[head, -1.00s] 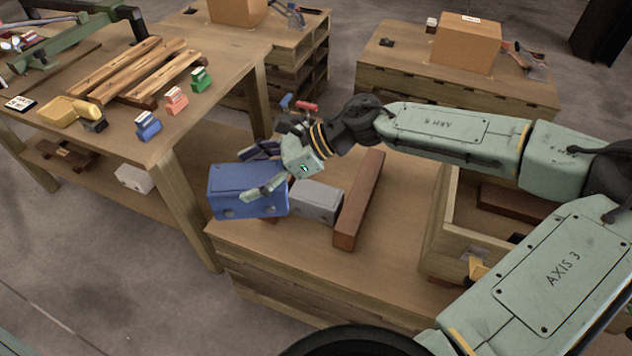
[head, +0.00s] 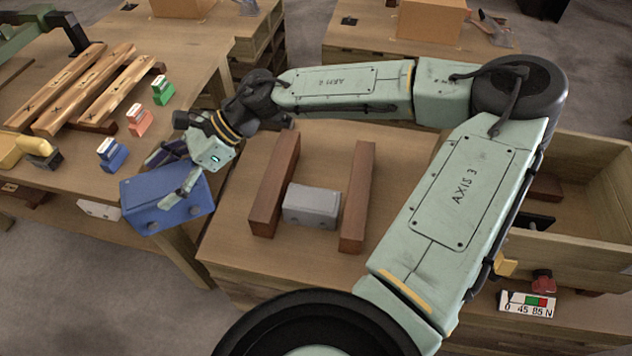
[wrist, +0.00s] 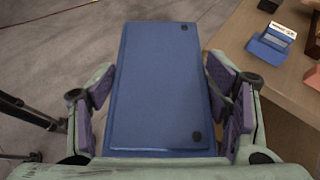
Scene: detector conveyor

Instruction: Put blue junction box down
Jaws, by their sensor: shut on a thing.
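The blue junction box (head: 165,198) is held in my gripper (head: 178,172) in the head view, slightly tilted. It hangs near the front right corner of the left table and to the left of the low wooden platform. In the wrist view the blue box (wrist: 160,85) fills the middle, its lid with two dark screws facing the camera. The purple finger pads of my gripper (wrist: 165,105) lie along both its sides. The underside of the box is hidden.
A grey box (head: 311,205) sits between two brown wooden bars (head: 274,185) on the platform (head: 300,258). The left table (head: 190,60) holds blue, orange and green label blocks (head: 112,155) and wooden boards. An open wooden crate (head: 580,240) stands at right.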

